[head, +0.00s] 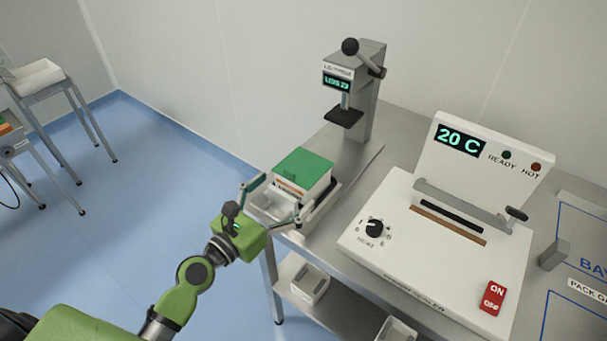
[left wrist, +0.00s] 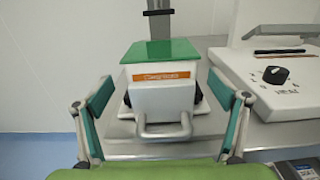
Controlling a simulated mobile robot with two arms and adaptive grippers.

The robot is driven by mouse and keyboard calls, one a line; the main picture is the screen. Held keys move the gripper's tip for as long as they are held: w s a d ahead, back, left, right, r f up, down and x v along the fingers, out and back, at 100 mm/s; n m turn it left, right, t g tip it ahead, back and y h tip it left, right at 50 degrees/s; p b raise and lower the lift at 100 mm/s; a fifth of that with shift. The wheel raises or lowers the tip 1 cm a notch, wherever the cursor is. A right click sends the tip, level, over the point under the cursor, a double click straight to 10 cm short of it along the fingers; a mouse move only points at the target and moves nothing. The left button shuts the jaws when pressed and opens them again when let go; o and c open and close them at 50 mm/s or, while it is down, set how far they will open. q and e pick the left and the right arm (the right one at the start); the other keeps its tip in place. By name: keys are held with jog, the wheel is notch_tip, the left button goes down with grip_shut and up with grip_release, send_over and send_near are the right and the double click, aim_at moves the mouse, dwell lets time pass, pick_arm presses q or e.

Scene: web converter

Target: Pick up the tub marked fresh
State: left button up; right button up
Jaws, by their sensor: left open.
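A white box with a green top (head: 303,167) stands at the left front corner of the metal table. It also shows in the left wrist view (left wrist: 160,73), with an orange label on its front that is too small to read, so I cannot confirm "fresh". A pale handle loop (left wrist: 163,133) sticks out low in front of it. My left gripper (head: 279,193) is open and empty. Its two fingers, seen in the left wrist view (left wrist: 160,88), spread to either side of the box's front, with no clear contact. My right gripper is out of view.
A press with a black knob (head: 356,90) stands behind the box. A white heat sealer (head: 430,235) with a 20 C display is to the right. A lower shelf holds a white bin (head: 309,282). Blue floor (head: 150,200) is free at the left.

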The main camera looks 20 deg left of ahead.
aim_at(298, 177)
pick_arm(q)
jog(key=shift+w+d+r, duration=0.15)
jog(key=shift+w, duration=0.15)
jog(key=p+x, duration=0.1)
jog(key=x, duration=0.4)
jog(key=shift+c, duration=0.4)
jog(key=shift+r, duration=0.1)
jog(key=c, duration=1.4)
jog(key=shift+p, duration=0.3)
jog(key=shift+c, duration=0.2)
